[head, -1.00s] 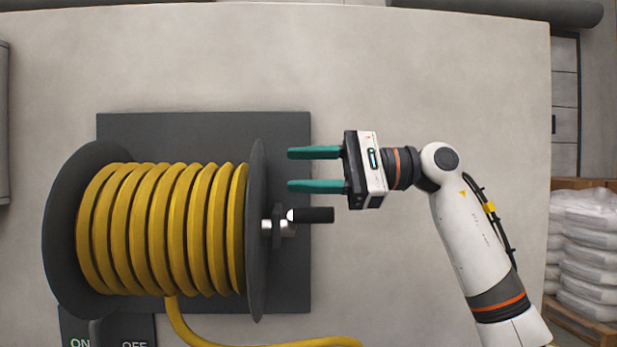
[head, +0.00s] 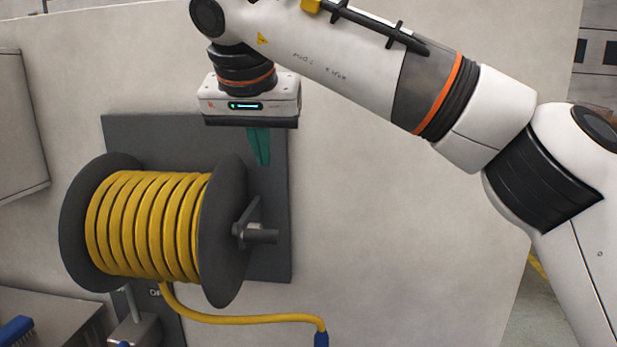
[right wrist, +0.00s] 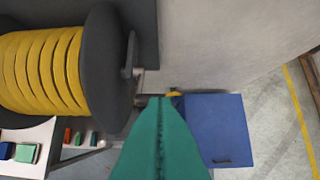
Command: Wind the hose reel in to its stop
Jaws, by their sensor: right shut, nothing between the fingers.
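The hose reel, with dark end discs (head: 226,255) and yellow hose (head: 150,225) wound on it, is mounted on a dark wall plate (head: 285,190). Its crank (head: 250,215) is on the right-hand disc, with a short grey cylinder pointing right. The reel also shows at the left of the right wrist view (right wrist: 45,70). My right gripper (head: 262,162) is shut and empty, its teal fingers pointing down above the crank, apart from it. The closed fingers also fill the lower middle of the right wrist view (right wrist: 160,100). My left gripper is out of view.
Loose hose (head: 250,320) runs from the reel's underside to a blue end fitting (head: 321,339). A switch box (head: 135,330) is below the reel. A grey cabinet (head: 20,130) is at left. A blue box (right wrist: 215,130) stands lower down. Wall right of the reel is clear.

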